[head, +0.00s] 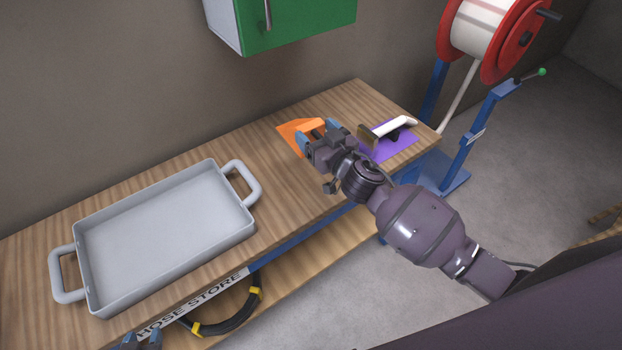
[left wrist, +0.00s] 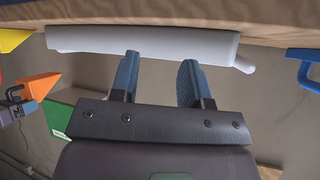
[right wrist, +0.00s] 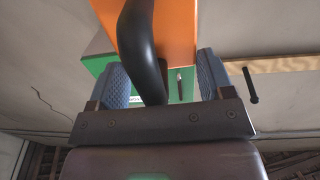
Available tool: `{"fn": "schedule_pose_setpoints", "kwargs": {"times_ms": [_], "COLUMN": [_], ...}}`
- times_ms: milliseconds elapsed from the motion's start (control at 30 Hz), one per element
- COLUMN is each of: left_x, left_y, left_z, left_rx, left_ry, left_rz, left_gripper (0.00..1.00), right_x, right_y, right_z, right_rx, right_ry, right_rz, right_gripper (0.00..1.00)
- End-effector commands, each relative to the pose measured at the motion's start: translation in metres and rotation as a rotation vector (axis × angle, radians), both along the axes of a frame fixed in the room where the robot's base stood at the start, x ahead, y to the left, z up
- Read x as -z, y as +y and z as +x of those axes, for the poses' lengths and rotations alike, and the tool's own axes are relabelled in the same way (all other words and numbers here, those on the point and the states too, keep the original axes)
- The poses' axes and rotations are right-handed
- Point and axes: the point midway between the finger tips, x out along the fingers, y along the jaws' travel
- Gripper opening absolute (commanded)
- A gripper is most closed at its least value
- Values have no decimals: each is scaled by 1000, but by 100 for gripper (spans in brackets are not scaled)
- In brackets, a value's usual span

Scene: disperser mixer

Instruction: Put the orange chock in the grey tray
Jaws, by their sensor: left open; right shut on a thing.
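The orange chock (head: 313,125) is at the back of the bench, over or beside a darker orange patch. My right gripper (head: 318,137) is shut on it; I cannot tell whether it touches the bench. The chock (right wrist: 180,25) shows between the fingers in the right wrist view, with a black curved part in front. It also shows in the left wrist view (left wrist: 40,83). The grey tray (head: 165,225) sits on the bench to the left, empty, with a handle at each end. My left gripper (head: 141,341) is open and empty near the tray's front side.
A purple mat (head: 392,151) with a white-and-dark tool (head: 390,127) lies right of my right gripper. A green cabinet (head: 295,22) hangs above. A red reel (head: 512,45) stands at the right. A black hose (head: 235,320) lies below. Bench between tray and chock is clear.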

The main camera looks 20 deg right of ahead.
Motion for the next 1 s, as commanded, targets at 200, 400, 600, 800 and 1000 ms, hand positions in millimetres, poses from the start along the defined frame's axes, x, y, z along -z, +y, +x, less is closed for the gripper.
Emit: {"fn": "schedule_pose_setpoints", "kwargs": {"times_ms": [200, 400, 600, 800, 1000], "left_x": [-1, 6, 18, 18, 28], "left_y": [0, 0, -1, -2, -2], "left_z": [0, 1, 5, 12, 13], "left_rx": [-1, 0, 2, 5, 6], "left_ry": [0, -5, -19, -36, -34], "left_rz": [-1, -1, -1, -1, 0], "left_gripper": [43, 43, 43, 43, 43], "right_x": [37, 72, 110, 124, 142], "right_y": [1, 1, 1, 0, 1], "right_z": [1, 1, 0, 1, 0], "right_rx": [3, 2, 0, 0, 1], "right_ry": [-2, -2, -2, -4, -1], "right_rz": [7, 6, 5, 1, 3], "right_gripper": [33, 33, 33, 33, 33]}}
